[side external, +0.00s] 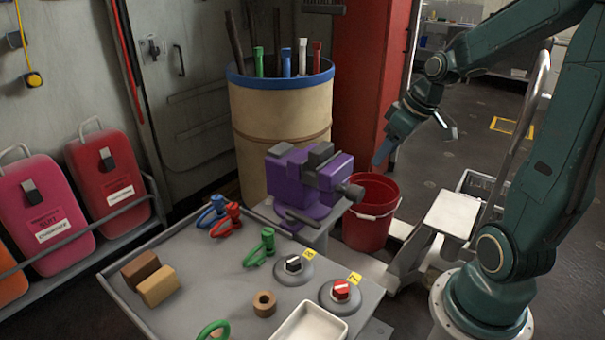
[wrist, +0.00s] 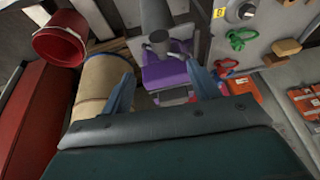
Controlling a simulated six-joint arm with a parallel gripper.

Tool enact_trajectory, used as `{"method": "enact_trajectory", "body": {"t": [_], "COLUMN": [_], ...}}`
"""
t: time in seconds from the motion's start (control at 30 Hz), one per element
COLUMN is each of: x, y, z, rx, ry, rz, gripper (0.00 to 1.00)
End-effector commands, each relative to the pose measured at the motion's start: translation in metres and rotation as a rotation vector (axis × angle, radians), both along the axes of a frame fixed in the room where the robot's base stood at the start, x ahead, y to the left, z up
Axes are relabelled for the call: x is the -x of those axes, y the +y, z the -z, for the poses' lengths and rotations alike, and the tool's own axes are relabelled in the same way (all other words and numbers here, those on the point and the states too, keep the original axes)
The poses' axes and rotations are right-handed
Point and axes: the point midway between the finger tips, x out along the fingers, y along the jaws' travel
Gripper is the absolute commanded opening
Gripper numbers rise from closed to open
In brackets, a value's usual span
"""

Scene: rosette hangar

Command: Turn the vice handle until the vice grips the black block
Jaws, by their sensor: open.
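The purple vice (side external: 305,180) stands at the back corner of the grey table, and its purple body also shows in the wrist view (wrist: 166,74). A dark screw end (side external: 350,191) sticks out of its right side. A grey bar (side external: 302,222) lies low across its front; I cannot tell if it is the handle. Dark pieces (side external: 319,155) sit at the top of the vice; I cannot tell the black block from the jaws. My gripper (side external: 414,135) is open and empty, above and to the right of the vice, apart from it. Its blue fingers frame the vice in the wrist view (wrist: 162,88).
A red bucket (side external: 371,217) stands right of the vice, below my gripper. A tan barrel (side external: 281,135) stands behind the vice. The table holds clamps (side external: 267,246), two knobs (side external: 340,291), wooden blocks (side external: 158,286) and a white tray (side external: 309,328). Air above the vice is clear.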

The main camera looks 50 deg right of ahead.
Motion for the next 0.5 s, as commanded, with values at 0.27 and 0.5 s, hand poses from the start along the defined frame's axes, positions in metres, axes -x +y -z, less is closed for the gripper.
{"method": "enact_trajectory", "body": {"t": [0.27, 0.5], "x": [-0.006, -0.022], "y": [-0.01, -0.044], "z": [0.001, 0.004], "rx": [-0.023, -0.096], "ry": [0.002, 0.01], "rz": [0.006, 0.023], "gripper": [0.06, 0.0]}}
